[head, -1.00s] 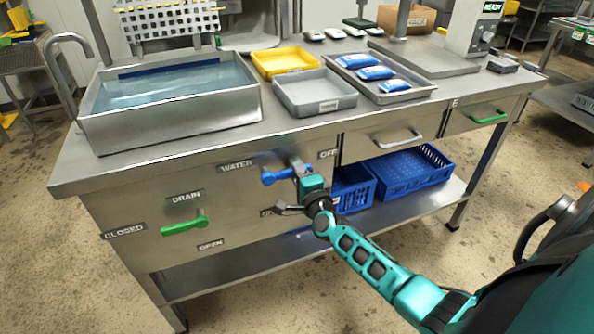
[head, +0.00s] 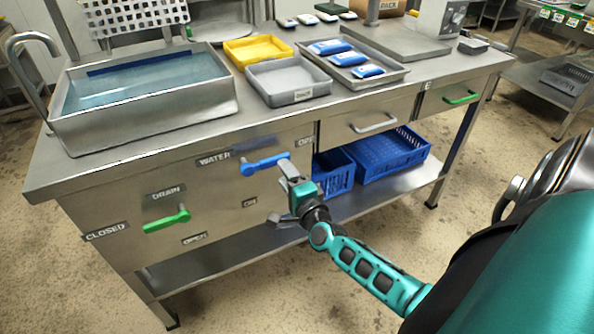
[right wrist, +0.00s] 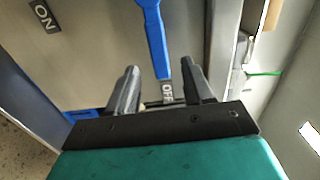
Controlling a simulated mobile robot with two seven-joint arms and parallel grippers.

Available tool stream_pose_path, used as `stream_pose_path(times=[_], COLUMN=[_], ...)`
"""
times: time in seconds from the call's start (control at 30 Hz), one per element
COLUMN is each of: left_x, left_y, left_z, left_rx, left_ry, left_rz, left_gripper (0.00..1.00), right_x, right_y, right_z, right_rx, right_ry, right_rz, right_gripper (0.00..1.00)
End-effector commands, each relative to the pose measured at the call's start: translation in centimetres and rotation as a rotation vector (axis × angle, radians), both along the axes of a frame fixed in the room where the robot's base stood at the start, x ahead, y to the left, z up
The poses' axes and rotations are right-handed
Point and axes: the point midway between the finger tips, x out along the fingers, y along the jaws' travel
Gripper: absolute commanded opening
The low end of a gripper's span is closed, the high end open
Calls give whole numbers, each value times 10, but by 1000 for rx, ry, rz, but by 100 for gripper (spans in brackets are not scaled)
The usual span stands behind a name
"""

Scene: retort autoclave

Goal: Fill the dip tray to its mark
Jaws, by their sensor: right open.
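The dip tray (head: 150,122) is a steel basin at the left of the bench, holding clear bluish water (head: 140,85). A dark blue band (head: 150,63) runs along its inner far wall, just above the water surface. The blue water handle (head: 262,165) on the front panel points right toward the OFF label. My right gripper (head: 287,170) is open at the handle's free end. In the right wrist view the handle (right wrist: 154,40) reaches down between the open fingers, near the OFF label (right wrist: 167,93); I see no grip. The green drain handle (head: 167,219) lies roughly level. My left gripper is out of view.
A tap (head: 35,40) curves up at the tray's left. A yellow tray (head: 258,50), a grey tray (head: 285,95) and a metal tray with blue packs (head: 380,82) stand to its right. Blue crates (head: 392,160) sit on the lower shelf.

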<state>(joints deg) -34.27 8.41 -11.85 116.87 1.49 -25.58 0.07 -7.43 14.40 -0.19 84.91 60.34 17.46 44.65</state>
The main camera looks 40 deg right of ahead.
Motion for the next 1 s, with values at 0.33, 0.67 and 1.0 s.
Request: stream_pose_path(times=[0.33, 0.67, 1.0], left_x=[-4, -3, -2], left_y=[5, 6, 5], left_z=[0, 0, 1], left_rx=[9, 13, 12], left_ry=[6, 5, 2], left_rz=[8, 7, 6], left_gripper=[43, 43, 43], right_x=[-53, -59, -59], right_y=[13, 15, 14], right_z=[0, 0, 0], right_rx=[0, 0, -1], right_ry=[1, -1, 0], right_rz=[-1, 0, 0], right_gripper=[51, 51, 51])
